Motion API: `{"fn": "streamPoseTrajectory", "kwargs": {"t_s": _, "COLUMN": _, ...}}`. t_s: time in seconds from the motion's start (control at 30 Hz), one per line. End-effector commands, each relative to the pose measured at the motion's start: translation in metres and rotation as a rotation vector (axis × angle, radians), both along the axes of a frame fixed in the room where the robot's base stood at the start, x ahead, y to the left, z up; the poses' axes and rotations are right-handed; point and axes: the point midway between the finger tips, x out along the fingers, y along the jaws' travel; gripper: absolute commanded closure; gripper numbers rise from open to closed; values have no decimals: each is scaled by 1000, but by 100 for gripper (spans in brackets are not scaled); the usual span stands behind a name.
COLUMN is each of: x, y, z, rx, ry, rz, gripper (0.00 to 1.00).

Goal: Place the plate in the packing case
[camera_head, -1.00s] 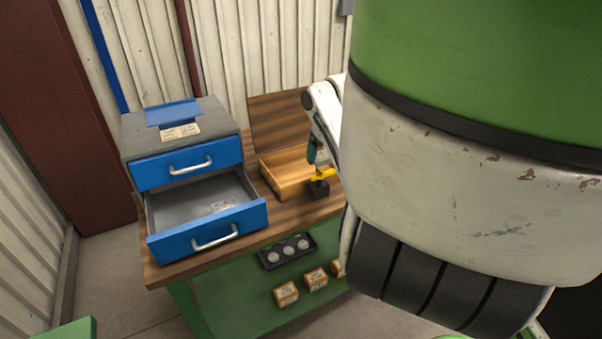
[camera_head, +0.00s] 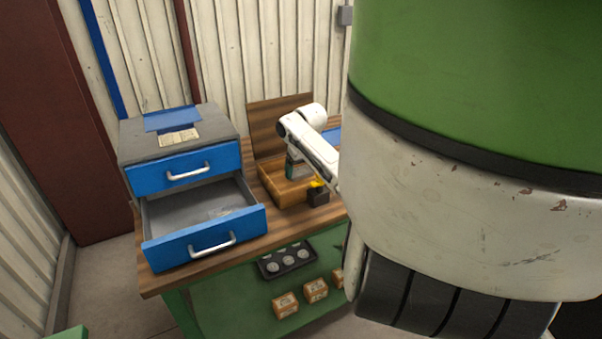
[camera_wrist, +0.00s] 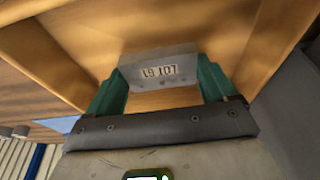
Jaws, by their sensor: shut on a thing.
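The packing case (camera_head: 292,197) is an open wooden box on the bench, with its wooden lid (camera_head: 268,128) raised at the back. My gripper (camera_wrist: 160,88) has green fingers shut on a small grey metal plate (camera_wrist: 158,70) marked with dark characters, perhaps "L9 107". In the head view my gripper (camera_head: 296,170) points down at the case's opening. The wrist view shows the case's wooden walls (camera_wrist: 65,50) around the plate. I cannot tell whether the plate touches the case floor. In the head view the plate is hidden.
A grey cabinet (camera_head: 180,149) with blue drawers stands left of the case; its lower drawer (camera_head: 205,239) is pulled out. A black block with a yellow top (camera_head: 318,195) sits at the case's front right corner. A black tray (camera_head: 286,261) and several small boxes (camera_head: 315,291) are lower in front.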

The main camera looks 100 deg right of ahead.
Motion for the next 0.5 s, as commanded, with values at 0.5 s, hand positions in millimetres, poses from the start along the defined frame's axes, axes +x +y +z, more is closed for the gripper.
{"fn": "streamPoseTrajectory", "kwargs": {"t_s": 0.5, "x": 0, "y": 0, "z": -19, "rx": -1, "ry": -1, "rz": 0, "gripper": 54}}
